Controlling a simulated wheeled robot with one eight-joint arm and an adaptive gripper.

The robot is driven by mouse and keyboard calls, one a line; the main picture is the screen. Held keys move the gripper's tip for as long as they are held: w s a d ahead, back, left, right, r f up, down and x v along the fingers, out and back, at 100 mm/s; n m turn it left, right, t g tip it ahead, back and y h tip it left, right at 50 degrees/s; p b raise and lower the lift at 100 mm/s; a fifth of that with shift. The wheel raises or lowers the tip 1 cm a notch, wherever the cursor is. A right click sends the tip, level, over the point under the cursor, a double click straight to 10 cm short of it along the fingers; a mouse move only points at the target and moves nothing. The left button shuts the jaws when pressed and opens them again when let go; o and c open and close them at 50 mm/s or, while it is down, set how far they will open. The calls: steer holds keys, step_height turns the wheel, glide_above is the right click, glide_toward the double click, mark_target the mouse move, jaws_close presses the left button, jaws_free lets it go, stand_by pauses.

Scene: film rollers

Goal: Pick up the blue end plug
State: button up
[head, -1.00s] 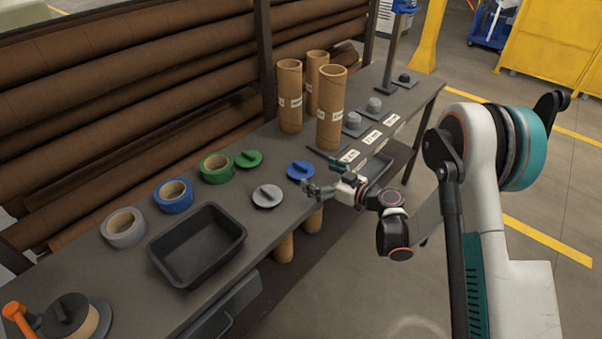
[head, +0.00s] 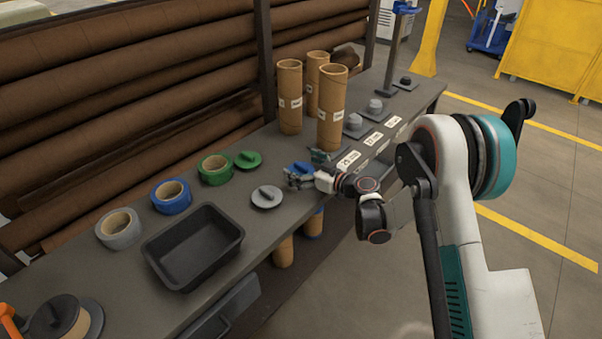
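The blue end plug (head: 300,168) lies on the dark workbench, right of the grey end plug and the green end plug. Its raised blue handle shows, but much of its disc is hidden by my gripper. My gripper (head: 304,168) reaches in from the right, low over the bench. Its fingers are spread, one on the near side of the blue plug and one on the far right side. I cannot tell whether either finger touches the plug.
A grey end plug (head: 266,197) and a green end plug (head: 248,159) lie close on the left. Cardboard tubes (head: 332,108) stand just behind right. Tape rolls (head: 171,196) and a black tray (head: 194,247) are farther left. The workbench (head: 240,232) ends in a front edge.

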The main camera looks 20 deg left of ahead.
steer(key=c, duration=1)
steer(key=shift+c, duration=0.2)
